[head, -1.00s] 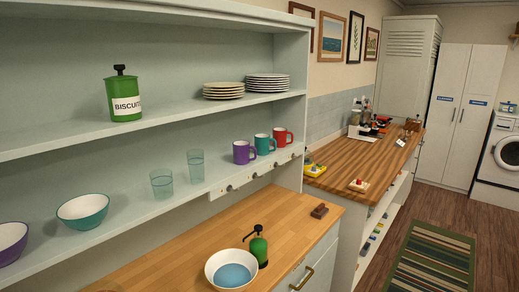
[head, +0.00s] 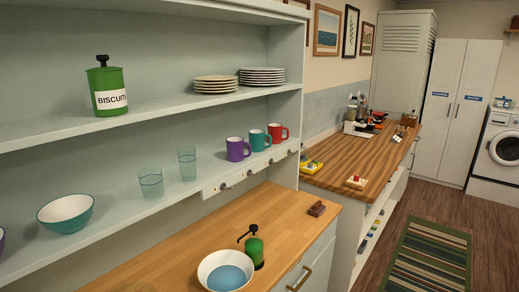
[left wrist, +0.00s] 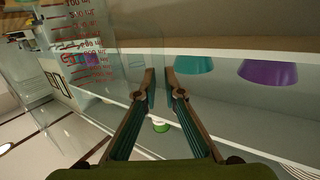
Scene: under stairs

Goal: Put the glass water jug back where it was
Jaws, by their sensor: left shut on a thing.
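The glass water jug (left wrist: 75,45) shows in the left wrist view at upper left, clear, with red measuring marks. My left gripper (left wrist: 158,78) is shut on a part of the jug between its fingertips. The exact part gripped is hard to tell through the clear glass. Neither the jug nor a gripper shows in the head view. My right gripper is in no view.
A shelf unit (head: 60,138) holds a biscuit tin (head: 107,88), stacked plates (head: 262,77), mugs, two glasses (head: 150,182) and a teal bowl (head: 65,213). The wooden counter (head: 180,235) below holds a white bowl (head: 202,280) and a green pump bottle (head: 254,250). Bare counter lies left of them.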

